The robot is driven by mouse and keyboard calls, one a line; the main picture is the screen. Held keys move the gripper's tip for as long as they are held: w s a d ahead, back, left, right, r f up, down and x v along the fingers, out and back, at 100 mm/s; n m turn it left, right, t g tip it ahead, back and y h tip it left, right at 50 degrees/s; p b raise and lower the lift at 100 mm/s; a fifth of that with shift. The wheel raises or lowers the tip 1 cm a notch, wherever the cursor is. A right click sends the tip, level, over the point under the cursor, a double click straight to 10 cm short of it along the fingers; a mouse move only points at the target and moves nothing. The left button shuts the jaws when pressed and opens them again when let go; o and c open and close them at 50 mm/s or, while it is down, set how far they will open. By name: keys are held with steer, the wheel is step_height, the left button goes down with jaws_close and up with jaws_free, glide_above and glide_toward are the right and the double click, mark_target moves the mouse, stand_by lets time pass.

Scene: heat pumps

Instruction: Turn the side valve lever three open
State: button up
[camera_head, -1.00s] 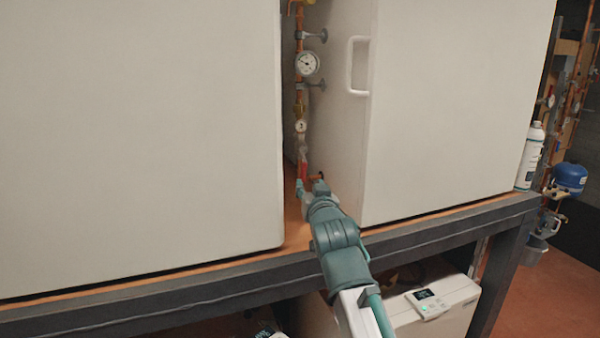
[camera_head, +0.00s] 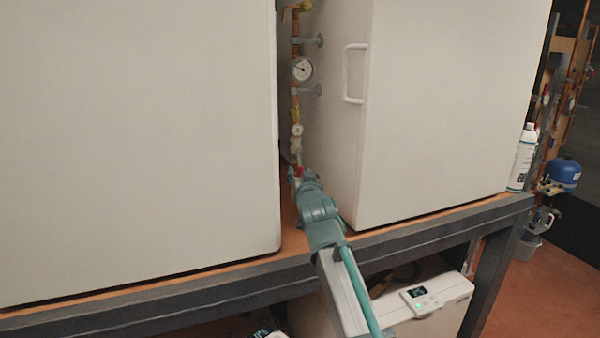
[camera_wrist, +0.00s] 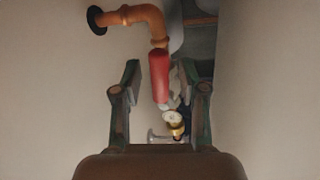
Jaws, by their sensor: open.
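A red valve lever (camera_wrist: 159,76) hangs from a copper pipe (camera_wrist: 140,14) in the wrist view. In the head view, a little red (camera_head: 296,171) shows at the foot of the vertical pipe run, just beyond my arm's end. My gripper (camera_wrist: 159,70) is open, with one finger on each side of the red lever. I see gaps on both sides, so neither finger appears to touch it. In the head view my wrist hides most of the lever and the fingers. No number on the lever is visible.
White cabinets stand left (camera_head: 140,130) and right (camera_head: 440,110) of the narrow gap that my arm reaches into. The right one has a handle (camera_head: 354,73). Pressure gauges (camera_head: 301,69) sit on the pipe above. A brass fitting (camera_wrist: 174,119) lies beyond the lever.

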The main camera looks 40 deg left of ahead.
jaws_close()
stand_by(0.3)
steer(key=shift+a, duration=0.1)
